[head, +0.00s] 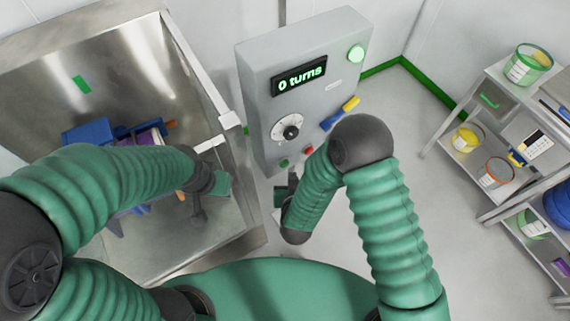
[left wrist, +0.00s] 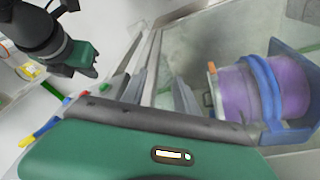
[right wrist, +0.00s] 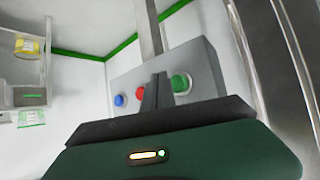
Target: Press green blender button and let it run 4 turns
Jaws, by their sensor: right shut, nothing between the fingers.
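The grey control box (head: 300,85) stands right of the steel bin, and its display (head: 299,79) reads "0 turns". The green button (head: 284,163) is low on its face, left of the red button (head: 308,150). In the right wrist view the green button (right wrist: 181,84) sits just right of my right gripper (right wrist: 156,90), whose fingers are shut and empty. The gap to the button is hard to judge. In the head view my right gripper (head: 284,190) is just below the box, partly hidden. My left gripper (head: 200,208) is over the bin; its fingers (left wrist: 160,92) are apart and empty.
The steel bin (head: 125,75) holds a purple drum (left wrist: 235,95) with a blue band in a blue holder (left wrist: 310,60). A green lamp (head: 356,53) glows on the box, above a dial (head: 290,131). A shelf rack (head: 490,85) with buckets stands right. Floor between is clear.

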